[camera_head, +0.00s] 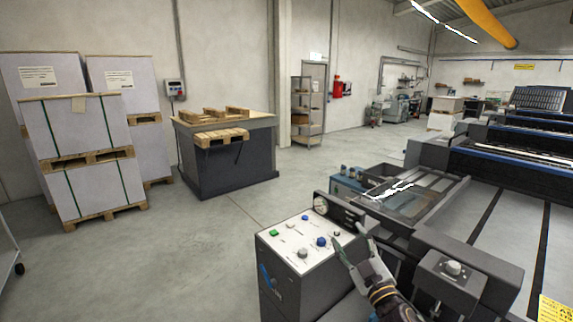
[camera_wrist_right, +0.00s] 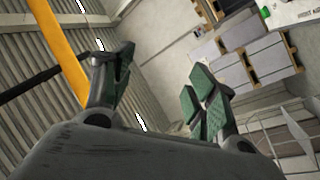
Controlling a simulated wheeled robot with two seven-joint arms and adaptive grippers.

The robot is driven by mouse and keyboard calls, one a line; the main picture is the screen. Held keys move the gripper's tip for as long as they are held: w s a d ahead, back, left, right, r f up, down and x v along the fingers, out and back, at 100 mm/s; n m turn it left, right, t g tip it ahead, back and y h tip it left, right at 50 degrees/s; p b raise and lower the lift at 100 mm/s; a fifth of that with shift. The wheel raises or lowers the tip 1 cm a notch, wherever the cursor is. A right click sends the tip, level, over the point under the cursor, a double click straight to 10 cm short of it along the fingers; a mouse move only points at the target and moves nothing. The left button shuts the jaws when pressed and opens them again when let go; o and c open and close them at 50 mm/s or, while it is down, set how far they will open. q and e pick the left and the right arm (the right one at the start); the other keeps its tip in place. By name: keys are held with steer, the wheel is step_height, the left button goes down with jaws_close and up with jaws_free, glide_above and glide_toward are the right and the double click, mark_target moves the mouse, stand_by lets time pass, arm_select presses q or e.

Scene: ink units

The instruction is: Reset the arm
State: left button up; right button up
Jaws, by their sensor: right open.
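My right gripper (camera_head: 350,245) is in the lower right part of the head view, in front of a press machine. It looks close to the right edge of a control box (camera_head: 292,250) with green, blue and grey knobs; I cannot tell whether they touch. In the right wrist view the fingers of my right gripper (camera_wrist_right: 158,92) are spread wide apart, with nothing between them. My left gripper is not in the head view.
The press (camera_head: 490,205) fills the right side. A dark table (camera_head: 230,170) with small pallets on top stands at centre left. Wrapped stacks on pallets (camera_head: 85,150) stand at the left. The grey floor (camera_head: 170,265) between is clear. A shelf (camera_head: 304,108) stands behind.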

steer(key=s+d+f+m+g+h, duration=0.3)
steer(key=s+f+m+g, duration=0.15)
steer(key=f, duration=0.45)
steer(key=s+d+f+m+g+h, duration=0.3)
steer(key=s+d+f+h, duration=0.15)
steer(key=f, duration=0.35)
steer(key=s+a+f+g+y, duration=0.1)
steer(key=s+f+g, duration=0.35)
steer(key=s, duration=0.45)
steer(key=s+a+f+g+y, duration=0.1)
steer(key=s+a+f+g, duration=0.1)
steer(key=s+f+g, duration=0.5)
steer(key=s+d+f+t, duration=0.1)
steer(key=s+f, duration=0.1)
steer(key=f, duration=1.4)
steer(key=s+d+f+t, duration=0.1)
steer(key=s+f, duration=0.2)
steer(key=f, duration=1.3)
steer(key=s+d+f, duration=0.2)
steer(key=s+f, duration=0.8)
steer(key=s+d+f+g, duration=0.1)
steer(key=s+d+f, duration=0.2)
steer(key=s+f, duration=0.6)
steer(key=shift+s+f+g, duration=0.3)
steer(key=shift+s+f, duration=0.05)
steer(key=shift+s, duration=0.8)
